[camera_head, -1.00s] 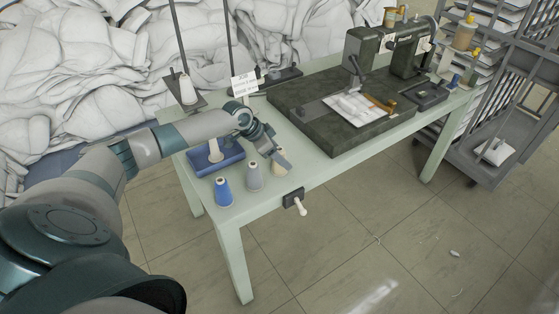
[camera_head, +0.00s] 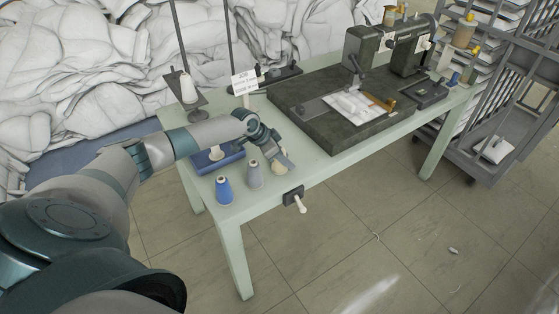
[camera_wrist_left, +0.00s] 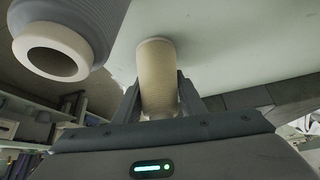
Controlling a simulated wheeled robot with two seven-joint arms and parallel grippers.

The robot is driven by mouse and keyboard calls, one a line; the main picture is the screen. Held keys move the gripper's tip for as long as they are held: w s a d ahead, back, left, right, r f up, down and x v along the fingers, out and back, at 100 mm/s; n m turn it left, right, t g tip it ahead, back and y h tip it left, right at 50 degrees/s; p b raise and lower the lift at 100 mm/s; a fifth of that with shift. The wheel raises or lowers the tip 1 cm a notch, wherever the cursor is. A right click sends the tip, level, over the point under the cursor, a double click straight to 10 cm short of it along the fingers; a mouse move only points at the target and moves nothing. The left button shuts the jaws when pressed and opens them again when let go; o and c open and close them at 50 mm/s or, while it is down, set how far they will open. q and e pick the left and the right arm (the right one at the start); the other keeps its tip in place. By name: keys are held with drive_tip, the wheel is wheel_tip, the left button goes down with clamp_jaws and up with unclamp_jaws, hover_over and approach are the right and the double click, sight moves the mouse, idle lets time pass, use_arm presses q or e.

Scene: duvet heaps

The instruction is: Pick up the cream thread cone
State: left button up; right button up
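The cream thread cone (camera_head: 279,168) stands near the front edge of the pale green table (camera_head: 240,205), mostly covered by my left gripper (camera_head: 280,156) in the head view. In the left wrist view the cream cone (camera_wrist_left: 158,75) is between the two fingers of my left gripper (camera_wrist_left: 160,95), one finger on each side. The fingers are very close to its sides; whether they press on it cannot be told. My right gripper is not in view.
A grey thread cone (camera_head: 254,174) stands just left of the cream one, and a blue cone (camera_head: 224,190) farther left. A blue tray (camera_head: 207,167) lies behind them. A dark sewing machine base (camera_head: 330,130) is to the right.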

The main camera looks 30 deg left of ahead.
sight(282, 147)
use_arm(q)
drive_tip(key=shift+c, duration=0.5)
drive_tip(key=shift+r, duration=0.15)
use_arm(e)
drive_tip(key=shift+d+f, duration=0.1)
